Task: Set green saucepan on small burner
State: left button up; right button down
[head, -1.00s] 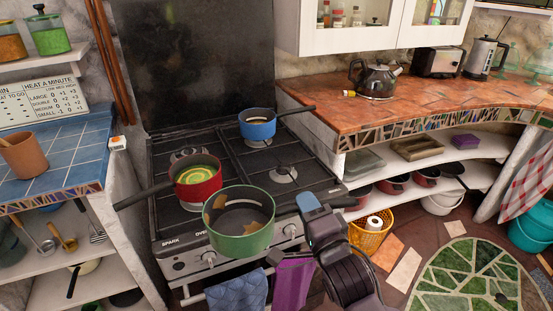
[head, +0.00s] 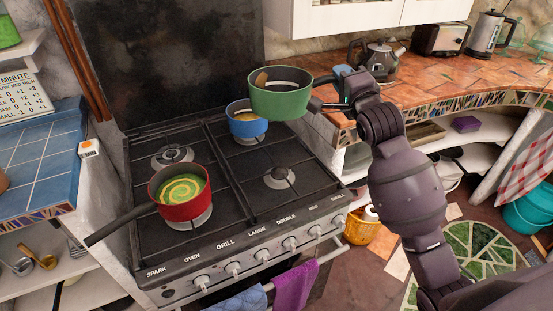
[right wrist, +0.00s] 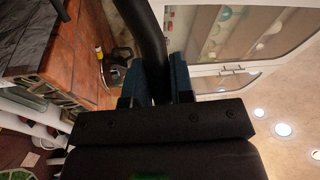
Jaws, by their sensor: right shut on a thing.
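The green saucepan (head: 281,100) is in the air over the back right of the stove. It hides part of the blue saucepan (head: 247,125) behind and below it. My right gripper (head: 343,80) is shut on the green saucepan's dark handle, to the right of the pan. In the right wrist view the handle (right wrist: 150,35) runs between the blue fingers of the gripper (right wrist: 157,85). Two burners are bare: one at the front right (head: 279,179) and one at the back left (head: 172,157). The front right one looks smaller. My left gripper is not in view.
A red saucepan (head: 181,196) with green and yellow contents stands on the front left burner, its handle pointing left. The blue saucepan stands on the back right burner. A kettle (head: 379,62) stands on the tiled counter (head: 440,75) at right.

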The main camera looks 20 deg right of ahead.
pick_arm(q)
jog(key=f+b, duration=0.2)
jog(key=b, duration=0.1)
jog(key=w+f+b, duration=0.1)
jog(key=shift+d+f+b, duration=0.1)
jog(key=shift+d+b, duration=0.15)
jog(key=shift+b, duration=0.05)
pick_arm(e)
notch_tip(320, 180, down, 21)
jog(key=shift+w, duration=0.35)
jog(key=shift+d, duration=0.1)
jog(key=shift+f, duration=0.15)
jog(key=c, duration=1.4)
grip_release()
jog(key=shift+f, duration=0.15)
jog(key=o, duration=0.4)
jog(key=shift+s, duration=0.1)
